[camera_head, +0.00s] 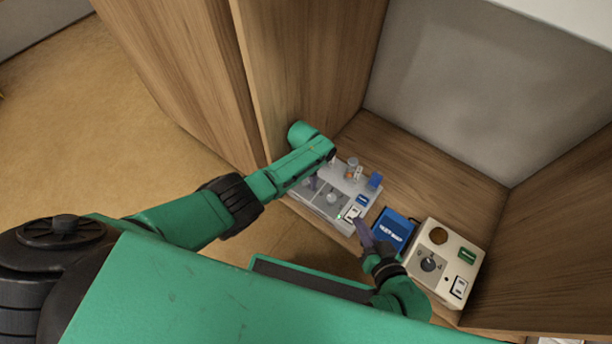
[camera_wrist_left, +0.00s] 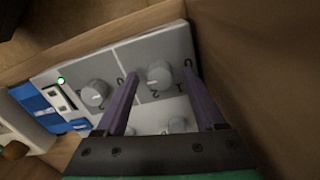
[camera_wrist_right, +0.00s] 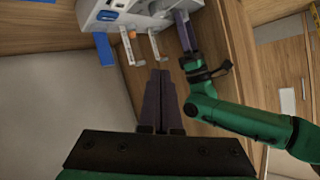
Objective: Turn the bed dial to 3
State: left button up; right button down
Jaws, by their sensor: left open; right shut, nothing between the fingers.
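A grey panel (camera_head: 331,207) with several dials stands in the wooden bay. In the left wrist view, one grey dial (camera_wrist_left: 158,76) has numerals around it, and another dial (camera_wrist_left: 95,93) is to its left. A third is partly hidden lower down. I cannot read which dial is the bed's. My left gripper (camera_wrist_left: 160,74) is open, its fingers on either side of the numbered dial; contact is unclear. The right wrist view shows its fingers (camera_wrist_right: 186,32) at the panel. My right gripper (camera_wrist_right: 160,75) is shut and empty; in the head view it (camera_head: 360,228) is near the panel's right end.
A blue box (camera_head: 394,229) stands right of the panel. Beyond it is a beige box (camera_head: 447,259) with a dark dial (camera_head: 428,264) and a rocker switch. Wooden walls (camera_head: 540,235) enclose the bay. A green light (camera_wrist_left: 61,80) is lit on the panel.

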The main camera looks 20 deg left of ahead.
aim_at(306, 180)
pick_arm(q)
notch_tip(306, 180, up, 4)
jog(key=p, duration=0.3)
jog(key=shift+r, duration=0.1)
jog(key=shift+a+r+p, duration=0.1)
jog(key=shift+r+p, duration=0.2)
jog(key=shift+r, duration=0.05)
notch_tip(306, 180, up, 4)
jog(key=shift+w+f+p, duration=0.1)
jog(key=shift+f+p, duration=0.1)
jog(key=shift+p, duration=1)
notch_tip(306, 180, up, 4)
jog(key=shift+a+f+p, duration=0.15)
jog(key=shift+f+p, duration=0.1)
jog(key=shift+p, duration=0.75)
pick_arm(e)
jog(key=s+d+r+g+h, duration=0.3)
jog(key=d+r+g+h, duration=0.2)
jog(key=d+r+g, duration=0.3)
jog(key=d+r, duration=0.1)
jog(key=d, duration=0.2)
jog(key=shift+s+d+n, duration=0.15)
jog(key=shift+s+n, duration=0.15)
jog(key=shift+s, duration=0.05)
